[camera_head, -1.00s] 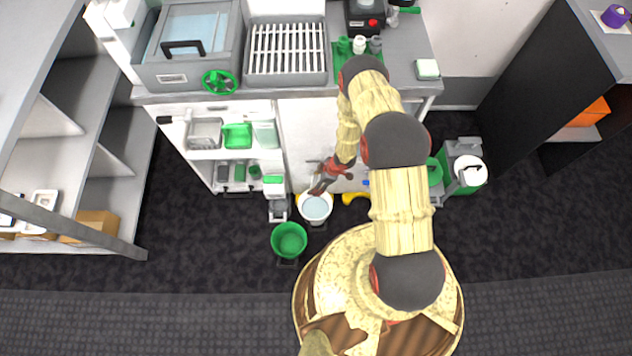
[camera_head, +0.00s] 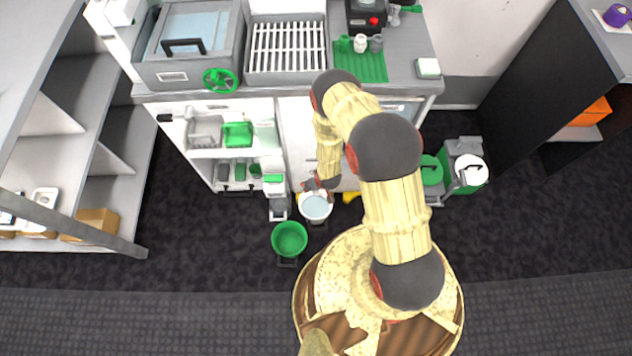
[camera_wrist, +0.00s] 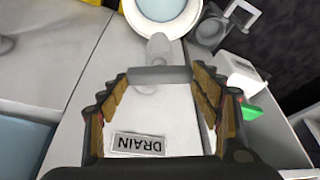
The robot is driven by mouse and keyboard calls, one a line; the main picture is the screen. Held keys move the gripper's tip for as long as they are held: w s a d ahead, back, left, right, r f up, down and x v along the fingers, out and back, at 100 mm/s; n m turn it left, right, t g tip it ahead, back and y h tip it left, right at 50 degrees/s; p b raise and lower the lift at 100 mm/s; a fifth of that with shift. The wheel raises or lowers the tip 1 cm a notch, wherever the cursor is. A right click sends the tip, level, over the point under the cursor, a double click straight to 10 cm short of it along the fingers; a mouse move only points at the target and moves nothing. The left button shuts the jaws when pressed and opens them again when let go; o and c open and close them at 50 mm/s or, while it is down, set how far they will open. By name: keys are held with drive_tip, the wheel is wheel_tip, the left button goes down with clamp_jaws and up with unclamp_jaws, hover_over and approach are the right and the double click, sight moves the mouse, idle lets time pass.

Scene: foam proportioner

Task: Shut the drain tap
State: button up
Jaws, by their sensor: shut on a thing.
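The drain tap shows in the wrist view as a pale spout (camera_wrist: 160,47) with a dark grey crossbar handle (camera_wrist: 160,75) near it. The bar lies across the gap between my fingertips. My gripper (camera_wrist: 160,80) is shut on this handle, with one finger at each end of it. A DRAIN label (camera_wrist: 138,145) on the white cabinet front reads upside down between the fingers. In the head view my gripper (camera_head: 314,184) is low at the cabinet front, just above the white bucket, and the tap is too small or hidden to make out.
A white bucket (camera_head: 316,207) holding pale liquid stands under the spout; it also shows in the wrist view (camera_wrist: 163,10). A green bucket (camera_head: 289,239) stands on the floor nearby. Open shelves (camera_head: 235,150) are left of the gripper.

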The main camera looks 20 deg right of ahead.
drive_tip(key=m+h, duration=0.2)
drive_tip(key=m, duration=0.2)
drive_tip(key=shift+a+m, duration=0.15)
drive_tip(key=shift+m, duration=0.25)
idle(0.4)
drive_tip(key=o, duration=0.9)
drive_tip(key=shift+r, duration=0.1)
drive_tip(key=shift+v, duration=5.9)
drive_tip(key=shift+w, duration=0.1)
